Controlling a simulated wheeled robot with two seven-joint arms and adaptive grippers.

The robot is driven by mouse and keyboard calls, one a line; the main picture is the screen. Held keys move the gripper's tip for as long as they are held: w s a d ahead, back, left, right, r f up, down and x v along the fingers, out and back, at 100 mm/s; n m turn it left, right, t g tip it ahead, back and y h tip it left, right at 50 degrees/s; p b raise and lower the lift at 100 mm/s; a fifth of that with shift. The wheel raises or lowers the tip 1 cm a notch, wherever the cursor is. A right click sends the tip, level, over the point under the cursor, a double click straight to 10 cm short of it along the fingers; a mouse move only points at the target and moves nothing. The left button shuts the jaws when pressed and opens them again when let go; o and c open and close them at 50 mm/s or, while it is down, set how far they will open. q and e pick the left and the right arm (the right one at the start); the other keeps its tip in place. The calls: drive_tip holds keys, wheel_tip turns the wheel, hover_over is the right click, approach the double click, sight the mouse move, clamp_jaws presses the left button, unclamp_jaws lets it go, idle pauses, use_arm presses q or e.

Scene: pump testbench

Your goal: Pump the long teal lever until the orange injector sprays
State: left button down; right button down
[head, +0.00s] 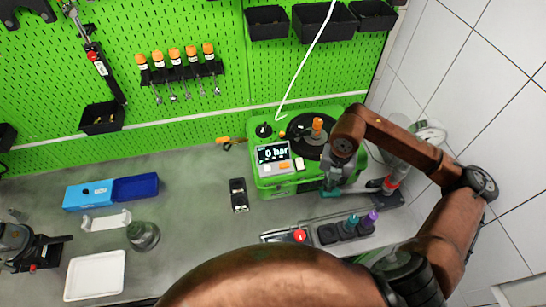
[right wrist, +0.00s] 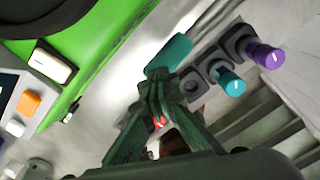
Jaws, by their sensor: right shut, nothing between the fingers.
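The green pump testbench (head: 290,183) stands on the bench against the wall, its display (head: 272,153) reading 0 bar. The orange injector (head: 317,124) stands upright on its top; no spray shows. The teal end of the lever (right wrist: 170,53) lies just beyond my right fingertips in the right wrist view. In the head view, my right gripper (head: 333,184) is at the front right corner of the testbench, beside the lever. My right gripper (right wrist: 158,82) is shut and empty; whether its tips touch the teal piece I cannot tell.
Teal (right wrist: 230,82) and purple (right wrist: 265,54) capped parts stand in black holders close to the right gripper. A red button box (head: 299,236) is in front. A black meter (head: 238,195) and a blue box (head: 135,188) lie left. Tiled wall (head: 490,100) bounds the right.

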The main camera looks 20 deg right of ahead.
idle(0.4)
drive_tip(key=shift+f+b, duration=3.4)
drive_tip(key=shift+f, duration=0.95)
drive_tip(key=shift+r+p, duration=2)
drive_tip(key=shift+r, duration=1.55)
drive_tip(key=shift+f, duration=0.1)
